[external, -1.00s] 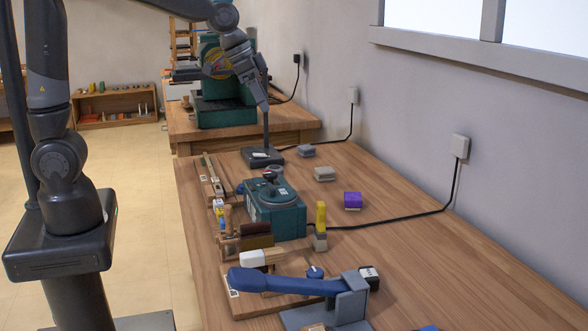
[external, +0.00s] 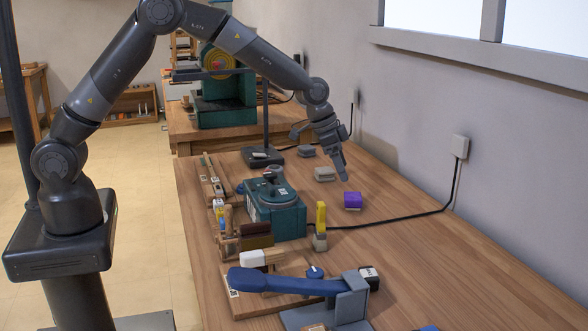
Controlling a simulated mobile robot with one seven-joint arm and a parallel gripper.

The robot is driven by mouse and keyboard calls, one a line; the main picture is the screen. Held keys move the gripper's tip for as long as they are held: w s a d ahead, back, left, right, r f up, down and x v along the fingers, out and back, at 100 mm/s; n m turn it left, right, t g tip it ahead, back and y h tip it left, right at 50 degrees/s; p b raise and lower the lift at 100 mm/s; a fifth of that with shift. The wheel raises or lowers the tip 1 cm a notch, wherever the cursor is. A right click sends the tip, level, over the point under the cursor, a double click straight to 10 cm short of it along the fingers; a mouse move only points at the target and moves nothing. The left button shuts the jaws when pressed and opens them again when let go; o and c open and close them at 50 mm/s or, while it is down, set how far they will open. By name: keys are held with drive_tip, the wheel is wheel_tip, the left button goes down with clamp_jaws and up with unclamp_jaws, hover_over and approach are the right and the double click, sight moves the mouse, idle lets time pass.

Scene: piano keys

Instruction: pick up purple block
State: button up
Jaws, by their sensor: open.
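The purple block (external: 352,200) rests on the wooden workbench (external: 440,255), towards the wall side, just behind a black cable. My gripper (external: 340,172) is above the bench, up and slightly left of the block in the picture. Its fingers point down and it looks empty. It does not appear to touch the block.
A grey block (external: 325,174) lies near my gripper, with another grey block (external: 306,151) farther back. A teal machine (external: 277,212) and a yellow block (external: 320,216) stand left of the purple block. A blue-handled tool (external: 285,283) is in front. The bench's right side is mostly clear.

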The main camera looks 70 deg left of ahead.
sight(352, 195)
drive_tip(key=x, duration=0.9)
drive_tip(key=shift+s+a+f, duration=0.1)
drive_tip(key=shift+a+f, duration=0.05)
drive_tip(key=shift+c, duration=0.3)
drive_tip(key=c, duration=1)
